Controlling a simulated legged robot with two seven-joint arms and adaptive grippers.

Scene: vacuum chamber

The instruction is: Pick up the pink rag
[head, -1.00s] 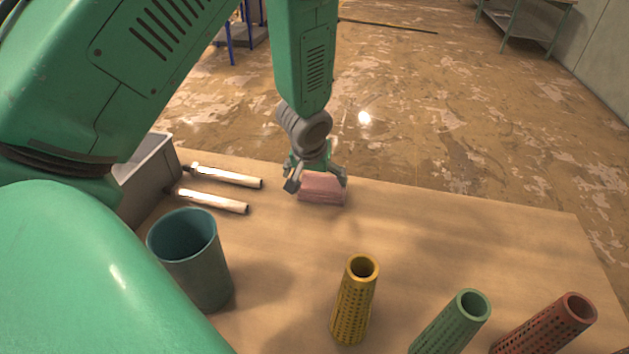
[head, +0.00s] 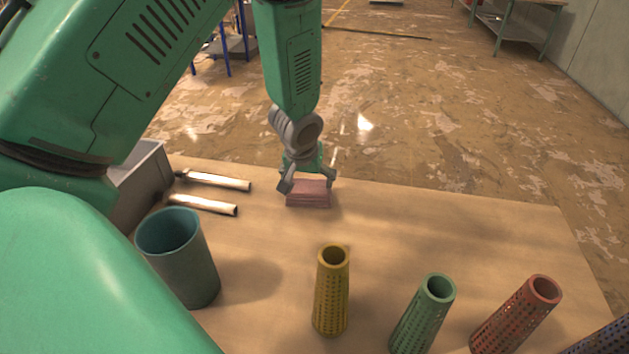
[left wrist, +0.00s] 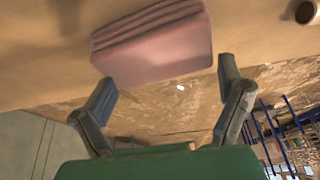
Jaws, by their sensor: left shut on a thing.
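The pink rag (head: 308,197) is a folded block near the far edge of the wooden table (head: 420,230). My left gripper (head: 308,184) reaches down over it from above, with one finger at each side of the rag, and is shut on it. In the left wrist view the rag (left wrist: 155,50) shows its folded layers, between and beyond the fingertips of the left gripper (left wrist: 166,78). The rag looks to be at table level; I cannot tell any gap under it. My right gripper is not in view.
Two metal-and-white tools (head: 215,181) lie left of the rag, beside a grey bin (head: 140,185). A teal cup (head: 180,260) stands at front left. Yellow (head: 331,290), green (head: 423,315) and red (head: 515,315) perforated tubes stand in front. The table right of the rag is clear.

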